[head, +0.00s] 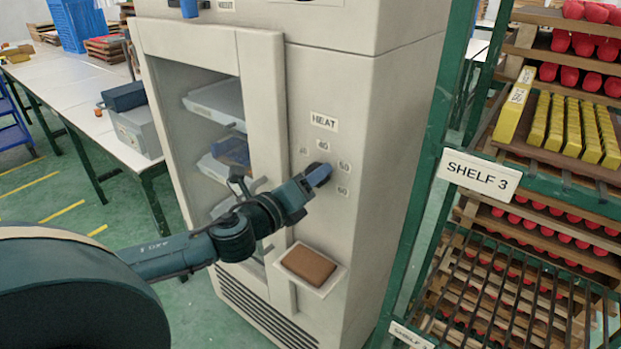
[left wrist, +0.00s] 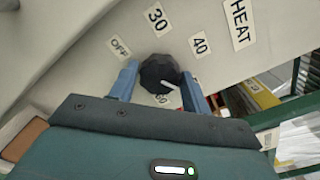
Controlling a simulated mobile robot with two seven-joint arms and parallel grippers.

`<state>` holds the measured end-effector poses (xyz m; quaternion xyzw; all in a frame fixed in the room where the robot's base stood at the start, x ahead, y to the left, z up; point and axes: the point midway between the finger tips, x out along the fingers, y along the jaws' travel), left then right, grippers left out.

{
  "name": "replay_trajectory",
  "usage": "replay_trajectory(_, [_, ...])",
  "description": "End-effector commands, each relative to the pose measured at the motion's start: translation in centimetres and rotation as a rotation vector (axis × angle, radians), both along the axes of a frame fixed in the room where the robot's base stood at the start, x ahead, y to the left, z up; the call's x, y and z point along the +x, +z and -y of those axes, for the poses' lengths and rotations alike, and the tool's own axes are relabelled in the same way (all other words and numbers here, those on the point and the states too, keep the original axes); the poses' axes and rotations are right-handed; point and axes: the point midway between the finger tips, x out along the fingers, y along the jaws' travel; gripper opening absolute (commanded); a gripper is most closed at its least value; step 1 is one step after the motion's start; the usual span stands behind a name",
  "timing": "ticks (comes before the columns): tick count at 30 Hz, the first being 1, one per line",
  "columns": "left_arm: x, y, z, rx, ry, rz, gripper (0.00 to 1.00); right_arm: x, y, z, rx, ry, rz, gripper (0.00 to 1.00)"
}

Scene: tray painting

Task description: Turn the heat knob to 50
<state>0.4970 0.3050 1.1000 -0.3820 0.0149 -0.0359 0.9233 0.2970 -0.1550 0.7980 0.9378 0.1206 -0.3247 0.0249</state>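The heat knob (left wrist: 160,72) is dark and faceted, with a white pointer mark towards its lower right in the left wrist view. Around it are the labels OFF (left wrist: 120,47), 30 (left wrist: 157,20), 40 (left wrist: 200,45) and 60 (left wrist: 162,98). The 50 label is mostly behind a finger there, but shows in the head view (head: 344,166). The pointer's exact reading cannot be told. My left gripper (left wrist: 160,76) has its blue fingers on both sides of the knob, apparently touching it. My right gripper is not in view.
The cabinet (head: 400,130) has a glass door (head: 262,110) left of the panel, and a small ledge with a brown pad (head: 308,264) below. A green rack marked SHELF 3 (head: 480,174) stands close on the right. A white table (head: 70,90) stands at the left.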

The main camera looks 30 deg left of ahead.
Motion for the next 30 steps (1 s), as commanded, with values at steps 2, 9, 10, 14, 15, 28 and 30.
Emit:
replay_trajectory(2, [0.0,0.0,0.0,-0.001,0.000,0.000,0.54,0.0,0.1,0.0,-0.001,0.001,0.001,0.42])
replay_trajectory(9, [0.0,0.0,0.0,-0.001,0.000,0.000,0.64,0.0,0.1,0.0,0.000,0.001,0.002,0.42])
replay_trajectory(10, [0.0,0.0,0.0,-0.001,0.000,0.000,0.64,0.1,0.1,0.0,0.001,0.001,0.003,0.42])
replay_trajectory(14, [-0.1,0.0,0.0,-0.001,0.000,0.000,0.64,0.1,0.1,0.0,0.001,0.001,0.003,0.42])
replay_trajectory(15, [-0.3,-0.1,0.0,-0.001,0.000,0.000,0.64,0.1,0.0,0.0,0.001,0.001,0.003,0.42])
replay_trajectory(28, [-5.1,-0.3,-0.4,0.000,-0.001,-0.005,0.64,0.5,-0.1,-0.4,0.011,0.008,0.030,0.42])
replay_trajectory(30, [-5.9,-0.3,-0.4,-0.002,-0.001,-0.005,0.64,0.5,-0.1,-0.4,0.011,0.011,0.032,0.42])
